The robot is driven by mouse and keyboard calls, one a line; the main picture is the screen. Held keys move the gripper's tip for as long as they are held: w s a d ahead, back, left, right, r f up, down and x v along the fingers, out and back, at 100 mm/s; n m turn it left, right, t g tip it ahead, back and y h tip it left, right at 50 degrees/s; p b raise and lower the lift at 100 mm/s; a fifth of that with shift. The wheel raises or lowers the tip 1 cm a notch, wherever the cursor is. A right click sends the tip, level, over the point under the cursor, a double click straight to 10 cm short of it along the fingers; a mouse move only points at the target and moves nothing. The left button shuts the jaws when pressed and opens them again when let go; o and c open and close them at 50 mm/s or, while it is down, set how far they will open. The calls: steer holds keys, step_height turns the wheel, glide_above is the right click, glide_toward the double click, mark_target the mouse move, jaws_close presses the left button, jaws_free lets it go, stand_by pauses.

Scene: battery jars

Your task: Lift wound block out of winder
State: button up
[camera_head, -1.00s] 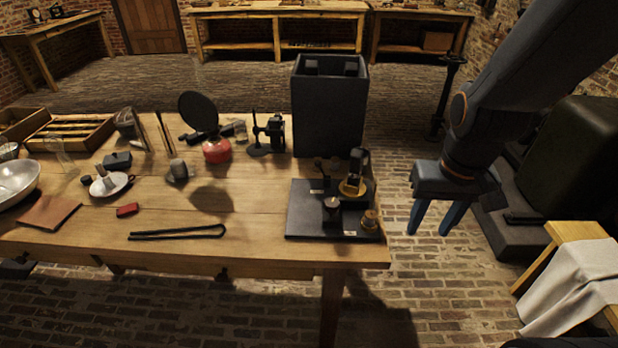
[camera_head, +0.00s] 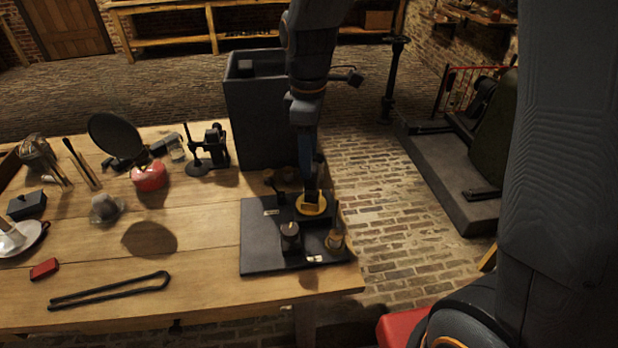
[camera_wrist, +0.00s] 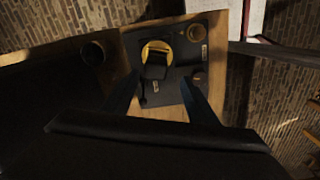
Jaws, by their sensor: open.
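The winder's dark base plate (camera_head: 262,255) lies at the right end of the wooden table. On it is a yellow round piece (camera_head: 312,206). A dark upright block (camera_wrist: 154,68), apparently the wound block, stands over the yellow disc (camera_wrist: 146,51) in the wrist view. My gripper (camera_head: 309,182) hangs fingers-down above it. In the wrist view my open fingers (camera_wrist: 160,82) lie on either side of the block, with gaps beside it. In the head view the fingers mostly hide the block, so contact cannot be told there.
A tall dark box (camera_head: 258,120) stands just behind the plate. A metal cup (camera_head: 290,238) and a small brass-coloured jar (camera_head: 335,242) stand on the plate's front part. Black tongs (camera_head: 110,290) and a red tin (camera_head: 44,269) lie left. The table between is clear.

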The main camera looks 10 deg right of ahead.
mark_target(312, 180)
steer(key=shift+w+d+f+b, duration=0.1)
steer(key=shift+w+f+b, duration=0.2)
steer(key=shift+f, duration=0.3)
steer(key=shift+d+f+p, duration=0.15)
steer(key=shift+f+p, duration=0.4)
steer(key=shift+f, duration=1.4)
steer(key=shift+d+f+p, duration=0.15)
steer(key=shift+f+p, duration=0.4)
steer(key=shift+f, duration=1.4)
jaws_close()
steer(key=shift+r, duration=0.15)
